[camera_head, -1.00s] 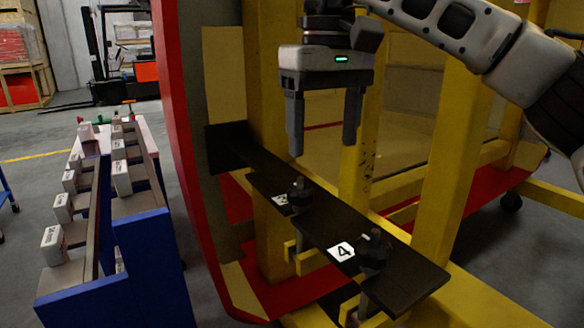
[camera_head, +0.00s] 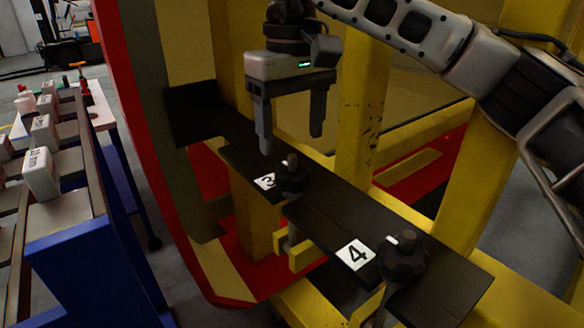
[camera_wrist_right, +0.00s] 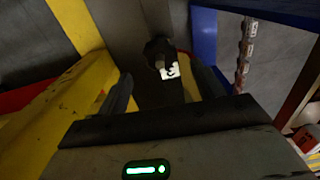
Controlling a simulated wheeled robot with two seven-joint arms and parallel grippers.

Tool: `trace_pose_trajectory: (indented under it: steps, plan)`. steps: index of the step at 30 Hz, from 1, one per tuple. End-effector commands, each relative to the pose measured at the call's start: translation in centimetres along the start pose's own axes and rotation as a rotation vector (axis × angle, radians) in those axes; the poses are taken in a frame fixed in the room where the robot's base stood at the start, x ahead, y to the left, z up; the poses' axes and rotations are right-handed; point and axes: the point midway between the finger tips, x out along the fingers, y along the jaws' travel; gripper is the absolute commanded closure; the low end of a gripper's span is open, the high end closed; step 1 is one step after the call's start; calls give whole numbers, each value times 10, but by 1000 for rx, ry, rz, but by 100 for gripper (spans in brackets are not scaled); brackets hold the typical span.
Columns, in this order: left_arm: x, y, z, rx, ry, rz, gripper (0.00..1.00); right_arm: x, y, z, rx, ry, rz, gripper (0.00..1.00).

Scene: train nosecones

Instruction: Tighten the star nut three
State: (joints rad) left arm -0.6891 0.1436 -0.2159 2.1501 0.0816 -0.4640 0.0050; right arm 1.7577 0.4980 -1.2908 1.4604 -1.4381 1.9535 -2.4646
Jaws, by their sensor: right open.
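The black star nut three (camera_head: 292,177) stands on a dark bar (camera_head: 335,208) beside a white label marked 3 (camera_head: 264,181). It also shows in the right wrist view (camera_wrist_right: 157,52), ahead of the gripper, with its label (camera_wrist_right: 172,71). My right gripper (camera_head: 291,144) is open and empty, fingers pointing down, just above star nut three and apart from it. In the wrist view its fingers (camera_wrist_right: 158,92) stand on either side of the dark bar. A second star nut (camera_head: 403,260) sits near the label marked 4 (camera_head: 355,254). My left gripper is out of view.
Yellow posts (camera_head: 362,95) rise behind the bar, close to my right arm. A red curved frame edge (camera_head: 137,130) stands left of it. A blue rack (camera_head: 100,265) with several labelled blocks (camera_head: 40,172) is at the far left.

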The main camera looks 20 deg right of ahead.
Motion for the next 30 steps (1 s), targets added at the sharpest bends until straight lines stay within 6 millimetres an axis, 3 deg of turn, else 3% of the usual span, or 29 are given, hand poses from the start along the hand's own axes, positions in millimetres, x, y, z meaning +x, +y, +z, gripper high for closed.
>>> trace_pose_trajectory:
  steps: [3,9,22,23,27,30]
  plan:
    - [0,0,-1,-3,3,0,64,25,0,0,0,-2,0,32]
    - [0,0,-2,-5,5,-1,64,52,0,0,2,-1,0,32]
    - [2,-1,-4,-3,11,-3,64,62,0,0,0,1,0,32]
    - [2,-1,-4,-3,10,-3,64,62,0,0,0,0,0,38]
    - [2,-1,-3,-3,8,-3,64,62,0,0,0,1,0,76]
    - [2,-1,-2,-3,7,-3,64,61,0,0,1,1,0,77]
